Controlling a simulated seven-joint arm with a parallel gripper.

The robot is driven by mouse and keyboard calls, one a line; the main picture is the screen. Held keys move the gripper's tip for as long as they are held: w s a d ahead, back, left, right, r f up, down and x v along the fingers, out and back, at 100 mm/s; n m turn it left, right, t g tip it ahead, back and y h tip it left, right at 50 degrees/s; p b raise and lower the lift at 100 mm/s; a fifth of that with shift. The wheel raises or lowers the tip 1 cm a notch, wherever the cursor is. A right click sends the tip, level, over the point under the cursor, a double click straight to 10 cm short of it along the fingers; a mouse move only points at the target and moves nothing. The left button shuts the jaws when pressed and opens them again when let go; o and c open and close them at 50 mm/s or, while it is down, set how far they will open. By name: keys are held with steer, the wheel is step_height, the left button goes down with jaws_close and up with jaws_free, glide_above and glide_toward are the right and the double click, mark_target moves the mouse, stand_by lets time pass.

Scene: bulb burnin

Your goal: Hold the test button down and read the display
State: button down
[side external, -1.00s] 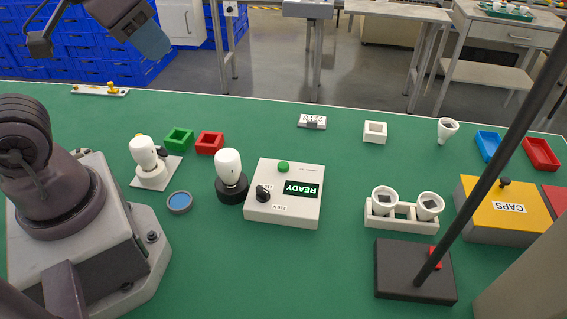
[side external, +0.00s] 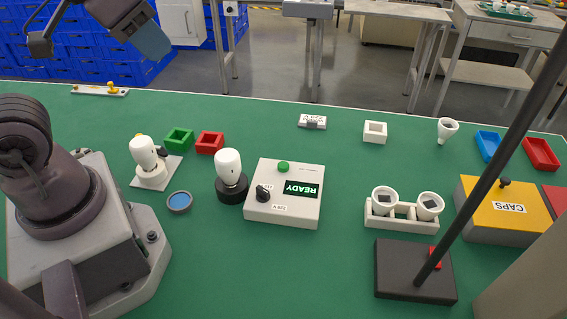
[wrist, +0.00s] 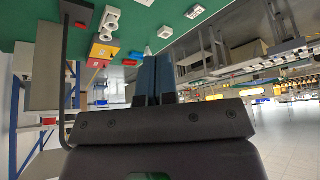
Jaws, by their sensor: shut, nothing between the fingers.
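The test box (side external: 254,212) is a white unit in the middle of the green table. A green button (side external: 284,167) stands at its back edge, and a black knob (side external: 263,193) sits on its left part. Its dark display (side external: 300,189) reads "READY" in pale letters. A white bulb (side external: 229,168) stands upright in a black round socket (side external: 232,193) left of the box. My gripper (side external: 157,46) is high at the upper left of the side view, away from the button. In the wrist view its blue fingers (wrist: 155,80) are shut together with nothing between them.
Another bulb (side external: 144,152) stands on a plate at left. Green (side external: 166,141) and red (side external: 209,152) trays are behind. A white rack (side external: 400,224) holding two bulbs, a yellow CAPS box (side external: 492,208) and a black stand base (side external: 402,280) with a pole are at right. The front middle is clear.

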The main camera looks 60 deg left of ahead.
steer(key=w+f+g, duration=0.3)
steer(key=w+f, duration=0.2)
steer(key=f, duration=0.3)
steer(key=m+t+h, duration=0.1)
steer(key=m+t, duration=0.5)
steer(key=m, duration=0.5)
glide_above(283, 166)
step_height(283, 166, down, 12)
steer(key=shift+d+r, duration=0.1)
steer(key=shift+r, duration=0.1)
steer(key=shift+f, duration=4.4)
steer(key=shift+f, duration=0.2)
steer(key=shift+f, duration=0.2)
